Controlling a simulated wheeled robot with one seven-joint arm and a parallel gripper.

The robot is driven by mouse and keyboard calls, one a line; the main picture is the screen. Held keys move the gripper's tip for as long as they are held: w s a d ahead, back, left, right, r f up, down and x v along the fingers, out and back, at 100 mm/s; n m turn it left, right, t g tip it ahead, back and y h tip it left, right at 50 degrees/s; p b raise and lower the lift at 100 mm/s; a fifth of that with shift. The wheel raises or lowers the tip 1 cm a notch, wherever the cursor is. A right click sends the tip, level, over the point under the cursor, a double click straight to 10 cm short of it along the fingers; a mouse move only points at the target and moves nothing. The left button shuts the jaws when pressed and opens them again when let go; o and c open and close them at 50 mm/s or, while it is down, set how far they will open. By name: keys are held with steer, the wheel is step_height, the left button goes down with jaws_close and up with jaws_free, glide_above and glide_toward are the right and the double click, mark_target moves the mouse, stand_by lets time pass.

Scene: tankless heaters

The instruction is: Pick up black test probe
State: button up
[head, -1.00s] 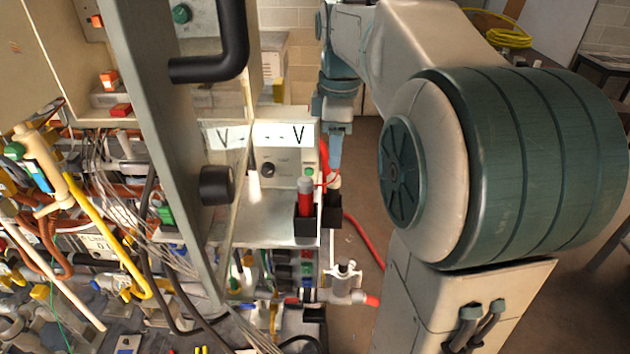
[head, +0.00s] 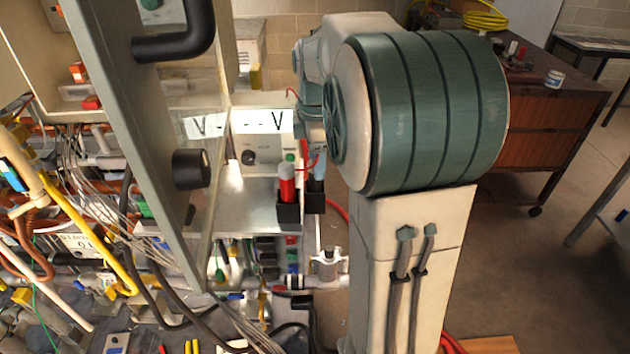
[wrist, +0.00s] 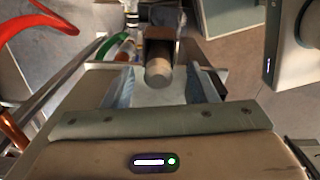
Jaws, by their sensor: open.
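Two small black holders hang side by side at the front edge of the metal shelf. The left holder (head: 288,214) carries a red probe (head: 287,184), upright. The right holder (head: 315,202) is partly hidden by my gripper (head: 318,165) and arm, and its probe is not clear in the head view. In the wrist view, a rounded cylinder end (wrist: 158,73), likely the probe, stands in a dark holder (wrist: 161,47) between the two open fingers of my gripper (wrist: 159,88). Its colour looks greyish tan there. Gaps show on both sides of it.
A meter panel (head: 262,135) stands just behind the holders. An open cabinet door with a black handle (head: 180,40) and dense pipes and wires are at left. A thin red lead (head: 309,163) is near the gripper. Open floor (head: 510,240) lies at right.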

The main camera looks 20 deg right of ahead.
steer(key=shift+w+a+f, duration=0.1)
steer(key=shift+w+f, duration=0.05)
steer(key=shift+f, duration=1.75)
steer(key=c, duration=1.1)
steer(key=shift+o, duration=0.2)
steer(key=shift+r, duration=0.1)
step_height(320, 180, up, 10)
steer(key=shift+f, duration=0.1)
steer(key=shift+o, duration=0.9)
